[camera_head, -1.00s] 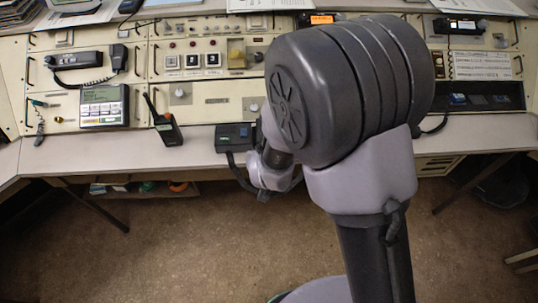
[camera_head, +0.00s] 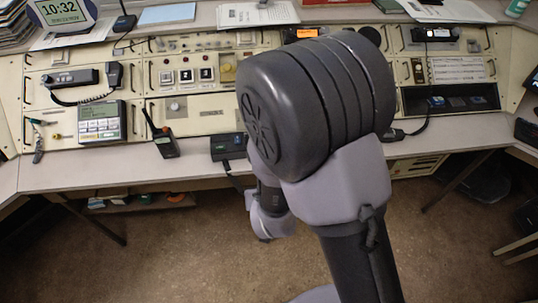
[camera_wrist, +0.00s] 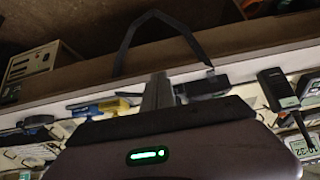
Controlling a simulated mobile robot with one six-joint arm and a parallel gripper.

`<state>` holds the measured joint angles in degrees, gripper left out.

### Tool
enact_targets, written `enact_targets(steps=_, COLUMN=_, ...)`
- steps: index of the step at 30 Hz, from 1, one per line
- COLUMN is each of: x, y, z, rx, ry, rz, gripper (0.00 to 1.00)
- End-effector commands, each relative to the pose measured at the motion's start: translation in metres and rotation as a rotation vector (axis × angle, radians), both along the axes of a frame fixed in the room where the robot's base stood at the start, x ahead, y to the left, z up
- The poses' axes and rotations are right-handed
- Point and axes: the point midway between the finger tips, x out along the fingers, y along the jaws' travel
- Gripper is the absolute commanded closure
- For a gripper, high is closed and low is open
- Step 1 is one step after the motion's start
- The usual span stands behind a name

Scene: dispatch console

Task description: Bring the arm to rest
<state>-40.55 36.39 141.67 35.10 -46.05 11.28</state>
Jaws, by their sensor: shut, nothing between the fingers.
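My arm fills the middle of the head view, with its big dark joint in front of the console. Its lower wrist part hangs just in front of the desk edge; the fingers cannot be made out there. In the wrist view my gripper (camera_wrist: 158,92) shows its fingers together, with nothing between them. They point toward the desk edge and the hanging cable. The wrist view sees the desk as if turned over.
The console desk (camera_head: 100,169) runs across the back. On it stand a handheld radio (camera_head: 164,140), a black box (camera_head: 229,146) with a hanging cable, and a keypad unit (camera_head: 101,122). A clock (camera_head: 62,12) reads 10:32. The brown floor (camera_head: 190,245) in front looks open.

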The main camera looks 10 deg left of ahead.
Motion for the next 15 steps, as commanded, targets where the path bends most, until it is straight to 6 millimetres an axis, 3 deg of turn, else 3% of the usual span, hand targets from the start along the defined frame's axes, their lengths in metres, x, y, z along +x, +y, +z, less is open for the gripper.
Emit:
enact_targets(steps=3, x=0.001, y=-0.001, z=0.003, rx=0.006, ry=0.002, rz=-0.007, gripper=1.00)
enact_targets(steps=5, x=0.006, y=-0.006, z=0.017, rx=0.029, ry=0.013, rz=-0.035, gripper=1.00)
enact_targets(steps=8, x=0.018, y=-0.030, z=0.071, rx=0.111, ry=0.065, rz=-0.133, gripper=1.00)
enact_targets(steps=10, x=0.017, y=-0.060, z=0.120, rx=0.177, ry=0.116, rz=-0.213, gripper=1.00)
enact_targets(steps=13, x=-0.008, y=-0.109, z=0.187, rx=0.251, ry=0.179, rz=-0.315, gripper=1.00)
enact_targets(steps=15, x=-0.039, y=-0.141, z=0.223, rx=0.284, ry=0.213, rz=-0.383, gripper=1.00)
